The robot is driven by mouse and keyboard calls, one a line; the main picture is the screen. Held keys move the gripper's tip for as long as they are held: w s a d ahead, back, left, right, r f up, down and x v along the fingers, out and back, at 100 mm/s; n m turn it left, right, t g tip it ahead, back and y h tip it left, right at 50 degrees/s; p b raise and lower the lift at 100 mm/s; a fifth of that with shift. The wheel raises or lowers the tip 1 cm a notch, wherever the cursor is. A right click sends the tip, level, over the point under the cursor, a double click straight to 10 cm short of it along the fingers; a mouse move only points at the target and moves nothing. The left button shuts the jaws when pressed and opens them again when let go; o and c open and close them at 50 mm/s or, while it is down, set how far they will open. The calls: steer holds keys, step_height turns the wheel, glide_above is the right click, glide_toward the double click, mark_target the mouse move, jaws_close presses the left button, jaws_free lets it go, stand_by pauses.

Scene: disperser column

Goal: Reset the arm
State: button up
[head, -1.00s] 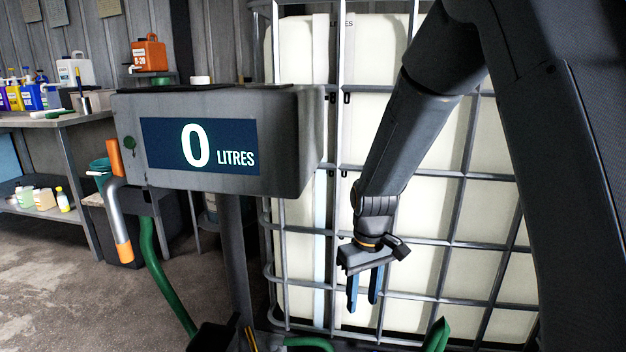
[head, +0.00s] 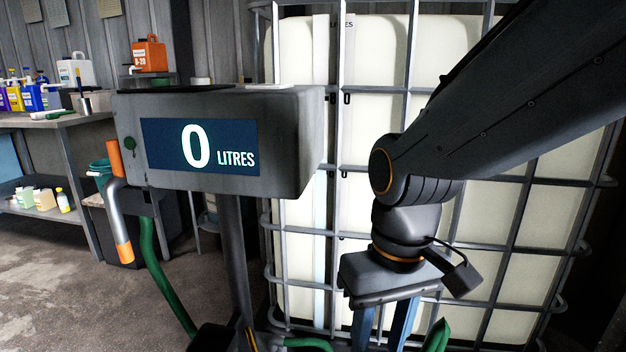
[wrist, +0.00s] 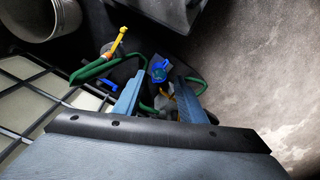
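My gripper (head: 384,325) hangs pointing down in front of the caged white tank (head: 370,110), right of the display post. Its fingertips are cut off by the bottom edge of the head view. In the wrist view, the two blue fingers of my gripper (wrist: 160,95) stand apart with nothing held between them. Beyond the fingers are green hoses (wrist: 95,70), a blue fitting (wrist: 159,69) and a yellow handle (wrist: 117,40). The dark display box (head: 220,140) reads 0 LITRES.
An orange and silver nozzle (head: 119,200) hangs at the left of the display box on a green hose (head: 160,275). A workbench (head: 55,120) with bottles stands at the far left. Bare concrete floor (head: 60,285) lies in front of it.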

steer(key=s+d+r+m+p, duration=0.1)
steer(key=d+r+m+p, duration=0.2)
steer(key=d+r+p, duration=0.7)
step_height(320, 180, up, 2)
steer(key=p, duration=1)
steer(key=shift+h+p, duration=0.3)
steer(key=shift+p, duration=0.05)
